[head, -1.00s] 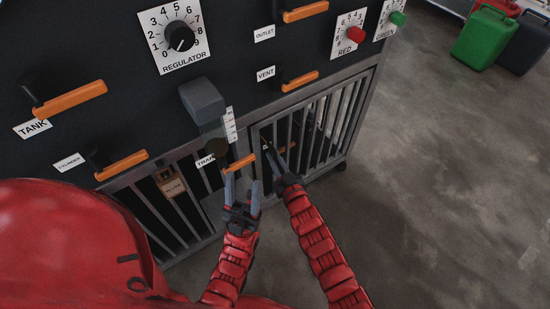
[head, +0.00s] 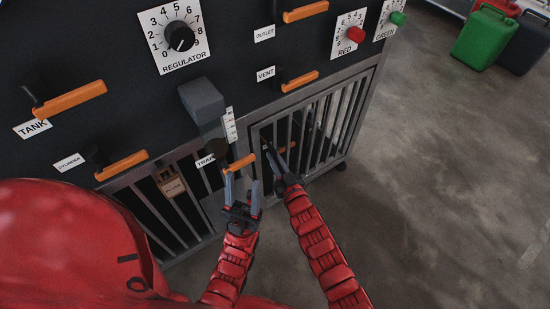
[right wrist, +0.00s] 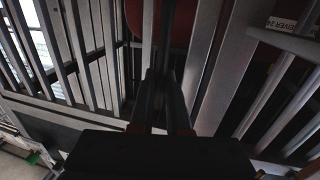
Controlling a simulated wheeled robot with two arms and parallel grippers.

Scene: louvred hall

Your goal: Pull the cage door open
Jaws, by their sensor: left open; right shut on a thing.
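The cage door (head: 318,98) is a grey barred panel low on the right of the dark cabinet. My right gripper (head: 268,150) is at the door's left side, shut on what looks like a bar or handle of it. In the right wrist view its dark fingers (right wrist: 158,92) lie close together among the grey bars, and the gripped part is mostly hidden. My left gripper (head: 241,180) is open, its two fingers apart just below the orange TRAP lever (head: 240,162); I cannot tell if they touch it.
Orange levers stick out of the panel, including VENT (head: 300,81) and CYLINDER (head: 121,166). A grey block (head: 203,100) juts out above the TRAP lever. A brown tag (head: 172,184) hangs on the left bars. The floor (head: 440,190) to the right is clear.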

